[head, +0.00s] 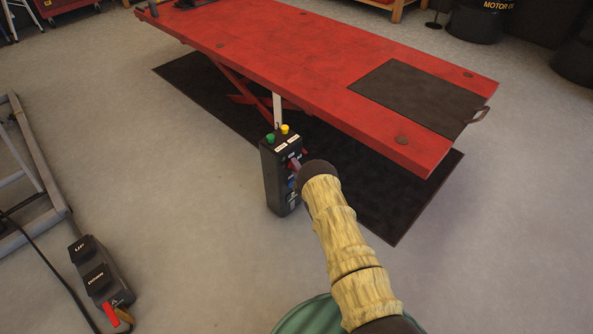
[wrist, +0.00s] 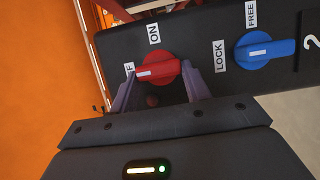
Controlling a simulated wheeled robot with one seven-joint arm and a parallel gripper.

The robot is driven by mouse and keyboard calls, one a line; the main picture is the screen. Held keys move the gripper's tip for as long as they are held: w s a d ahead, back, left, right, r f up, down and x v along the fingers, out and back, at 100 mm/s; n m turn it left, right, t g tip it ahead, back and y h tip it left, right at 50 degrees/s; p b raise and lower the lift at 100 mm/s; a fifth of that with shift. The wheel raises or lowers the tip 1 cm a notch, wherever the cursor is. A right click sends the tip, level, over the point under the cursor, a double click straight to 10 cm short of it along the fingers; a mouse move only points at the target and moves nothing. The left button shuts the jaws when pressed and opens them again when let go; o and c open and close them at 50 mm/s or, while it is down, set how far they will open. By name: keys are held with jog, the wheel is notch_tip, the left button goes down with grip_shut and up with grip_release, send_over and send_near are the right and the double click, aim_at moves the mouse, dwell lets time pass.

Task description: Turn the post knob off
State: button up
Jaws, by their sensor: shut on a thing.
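The black control post (head: 272,180) stands beside the red lift, with a green and a yellow button on top. In the wrist view its red knob (wrist: 160,66) sits between an ON label (wrist: 153,33) and a partly hidden label ending in F (wrist: 129,68). The knob's white mark is on its left side, toward the F label. My gripper (wrist: 159,72) is shut on the red knob, one finger on each side. In the head view my gripper (head: 297,164) is at the post's face, and the knob is hard to make out.
A blue knob (wrist: 265,48) with LOCK and FREE labels is right of the red one. The red lift table (head: 290,60) is close behind the post, over a black mat (head: 400,228). A pedal unit (head: 95,270) lies at the left. Floor between it and the post is clear.

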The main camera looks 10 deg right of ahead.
jog(key=o, duration=1)
jog(key=shift+s, duration=0.1)
jog(key=p+v, duration=0.6)
jog(key=v, duration=1.1)
jog(key=shift+d, duration=0.15)
